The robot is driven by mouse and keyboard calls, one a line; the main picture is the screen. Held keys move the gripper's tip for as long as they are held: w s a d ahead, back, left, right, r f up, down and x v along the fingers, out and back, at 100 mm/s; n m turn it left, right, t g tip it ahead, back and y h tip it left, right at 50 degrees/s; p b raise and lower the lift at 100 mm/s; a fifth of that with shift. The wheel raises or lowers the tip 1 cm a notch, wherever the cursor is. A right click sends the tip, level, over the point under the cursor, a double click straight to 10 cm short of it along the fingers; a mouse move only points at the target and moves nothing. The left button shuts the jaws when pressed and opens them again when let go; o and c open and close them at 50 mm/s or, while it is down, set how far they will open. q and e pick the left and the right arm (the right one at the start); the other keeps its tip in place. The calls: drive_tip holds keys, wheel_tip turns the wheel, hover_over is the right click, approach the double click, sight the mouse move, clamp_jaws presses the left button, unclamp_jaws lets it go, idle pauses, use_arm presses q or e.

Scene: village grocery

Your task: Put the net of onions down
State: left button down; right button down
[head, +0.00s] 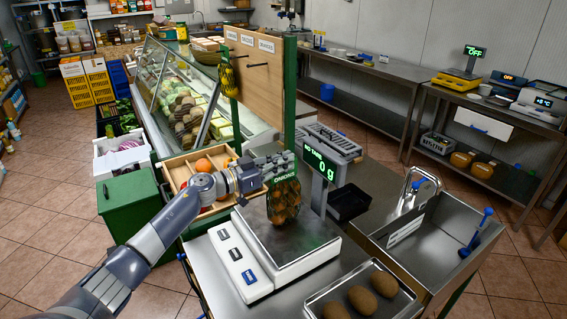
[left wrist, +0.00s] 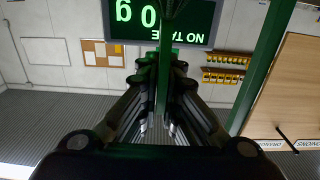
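The net of onions (head: 284,204) hangs upright below a green label in the head view. My left gripper (head: 280,165) comes in from the left and is shut on the net's top. The net is over the steel plate of the scale (head: 312,248). Its lower end looks at or just above the plate; I cannot tell if they touch. The scale display (head: 320,164) reads 0 g. In the left wrist view the fingers (left wrist: 162,125) close on a thin green strip, and the display (left wrist: 160,18) shows upside down. My right gripper is not in view.
A metal tray with several brown potatoes (head: 362,299) is at the front of the scale. A steel sink (head: 440,235) is to the right. A hook board (head: 255,60) with a hanging yellow net (head: 228,76) stands behind. A wooden produce crate (head: 172,166) is left.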

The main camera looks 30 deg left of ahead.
use_arm(q)
drive_tip(key=shift+f, duration=0.15)
drive_tip(key=c, duration=1.8)
unclamp_jaws()
drive_tip(key=shift+s+f, duration=0.1)
drive_tip(key=b+v, duration=0.3)
drive_tip(key=v, duration=0.9)
